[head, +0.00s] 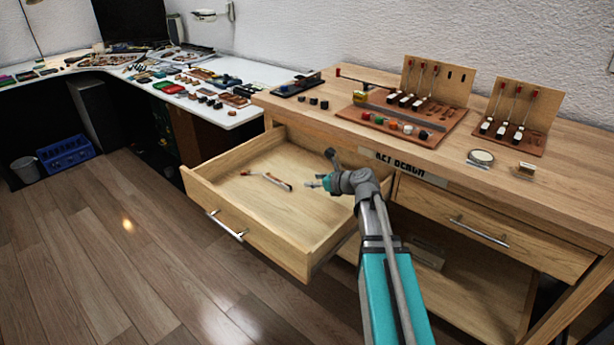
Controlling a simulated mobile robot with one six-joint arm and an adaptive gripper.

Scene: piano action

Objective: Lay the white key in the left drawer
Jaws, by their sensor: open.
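The left drawer (325,212) is pulled out from the bench, and its wooden floor is mostly bare. A thin, pale piece with small red and dark parts (268,180) lies flat on the drawer floor, left of my gripper. It may be the white key, but it is too small to tell. My gripper (316,183) is open, over the drawer's right half, a short way to the right of that piece and apart from it. I see no other piece that is clearly the white key.
The bench top (350,135) holds upright boards with key models (435,85), coloured knobs (393,124) and a round tin (481,157). The right drawer (490,225) is shut. A white table (235,115) at left carries many small parts. The floor (110,250) before the left drawer is clear.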

